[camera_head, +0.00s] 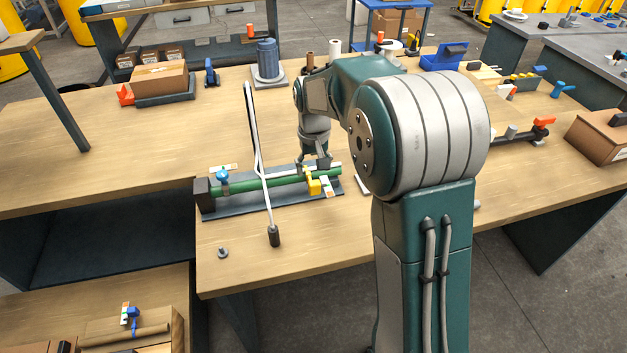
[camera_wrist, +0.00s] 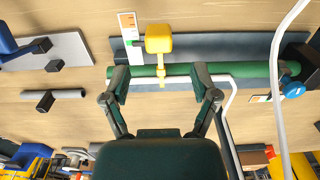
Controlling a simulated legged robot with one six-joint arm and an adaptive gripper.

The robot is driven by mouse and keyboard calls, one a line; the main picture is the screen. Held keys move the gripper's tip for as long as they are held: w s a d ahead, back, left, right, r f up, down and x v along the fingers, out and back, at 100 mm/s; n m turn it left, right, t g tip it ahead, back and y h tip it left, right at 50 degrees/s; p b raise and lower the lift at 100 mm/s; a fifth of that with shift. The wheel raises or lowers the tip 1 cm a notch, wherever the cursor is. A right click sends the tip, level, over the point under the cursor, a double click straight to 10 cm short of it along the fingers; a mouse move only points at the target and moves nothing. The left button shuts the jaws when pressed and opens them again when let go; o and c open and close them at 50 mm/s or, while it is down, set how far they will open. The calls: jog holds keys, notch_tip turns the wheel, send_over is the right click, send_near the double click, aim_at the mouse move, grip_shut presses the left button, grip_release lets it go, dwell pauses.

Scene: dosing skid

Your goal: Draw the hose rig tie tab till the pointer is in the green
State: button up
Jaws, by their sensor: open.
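The hose rig is a green hose (camera_head: 262,184) on a dark grey base plate (camera_head: 290,200), with a black block at its left end. A yellow tie tab (camera_head: 314,185) sits at its right end beside a small white card with coloured bands (camera_head: 327,188). In the wrist view, the yellow tab (camera_wrist: 158,40) stands beyond the green hose, beside the card (camera_wrist: 128,25); I cannot read the pointer clearly. My gripper (camera_wrist: 160,78) is open and empty. Its fingers are spread to either side below the tab, at the hose's near edge. In the head view, my gripper (camera_head: 318,160) is just behind the hose.
A blue tie (camera_head: 222,176) with its own card is at the rig's left end. A small grey part (camera_head: 223,253) lies in front. A blue-grey motor (camera_head: 267,60) stands behind.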

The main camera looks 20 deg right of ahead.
notch_tip(320, 180, up, 6)
jog(key=shift+f, duration=0.15)
dwell(0.4)
jog(key=s+r+t, duration=0.3)
jog(key=s+r, duration=0.5)
jog(key=s, duration=0.5)
jog(key=s+f+t, duration=0.2)
jog(key=s, duration=1.2)
jog(key=shift+s+t, duration=0.3)
jog(key=shift+s, duration=0.1)
